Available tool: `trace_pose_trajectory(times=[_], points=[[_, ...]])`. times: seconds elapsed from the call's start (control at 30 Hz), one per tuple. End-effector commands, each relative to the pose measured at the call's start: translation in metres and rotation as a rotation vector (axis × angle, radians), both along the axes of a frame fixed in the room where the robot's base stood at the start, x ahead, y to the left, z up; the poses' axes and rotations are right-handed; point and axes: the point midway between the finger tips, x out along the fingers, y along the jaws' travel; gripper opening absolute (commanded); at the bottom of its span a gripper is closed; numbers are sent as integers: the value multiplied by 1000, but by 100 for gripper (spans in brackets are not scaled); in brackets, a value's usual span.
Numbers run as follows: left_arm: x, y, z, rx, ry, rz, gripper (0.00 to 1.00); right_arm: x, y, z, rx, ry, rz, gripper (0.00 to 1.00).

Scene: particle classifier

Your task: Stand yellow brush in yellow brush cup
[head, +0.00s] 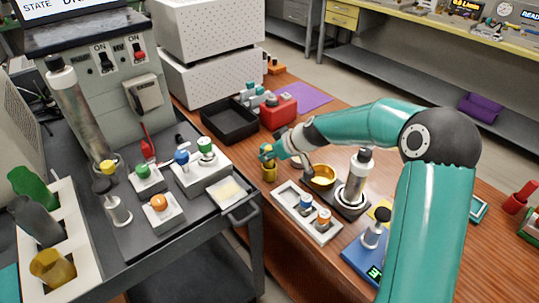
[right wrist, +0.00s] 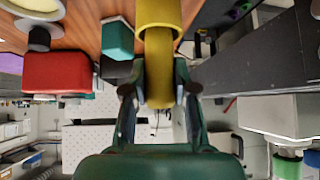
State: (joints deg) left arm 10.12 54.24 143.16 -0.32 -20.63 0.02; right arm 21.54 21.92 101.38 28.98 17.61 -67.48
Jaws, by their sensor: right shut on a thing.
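My right gripper (head: 270,154) is shut on the yellow brush and points down at the left edge of the wooden table. In the right wrist view the yellow brush (right wrist: 160,75) lies between the two fingers (right wrist: 160,92). The yellow brush cup (head: 269,174) is directly below the gripper in the head view. In the right wrist view the cup (right wrist: 158,14) is at the top, and the brush's far end appears to be in its mouth. How deep it sits is hidden. My left gripper is not in view.
A black tray (head: 228,122) and a red box (head: 279,110) are behind the gripper. A gold bowl (head: 321,178) and a white tray (head: 300,217) with small bottles are to its right. The dark cart (head: 190,238) with several bottles stands to the left.

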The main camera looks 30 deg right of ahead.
Motion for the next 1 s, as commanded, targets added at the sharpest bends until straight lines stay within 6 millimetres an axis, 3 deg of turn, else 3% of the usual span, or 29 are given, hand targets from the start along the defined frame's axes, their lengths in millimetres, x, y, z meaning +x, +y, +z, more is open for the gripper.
trace_pose_trajectory(times=[0.17,0.2,0.33,0.77,1.0], points=[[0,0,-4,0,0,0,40,0,0,-2,0,0,1,0],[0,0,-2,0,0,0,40,0,0,-1,0,0,1,32],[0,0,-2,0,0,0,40,0,0,-1,0,0,1,52],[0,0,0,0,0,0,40,-3,-1,4,0,-1,0,52],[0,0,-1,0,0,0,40,-28,-8,34,0,-4,-2,52]])
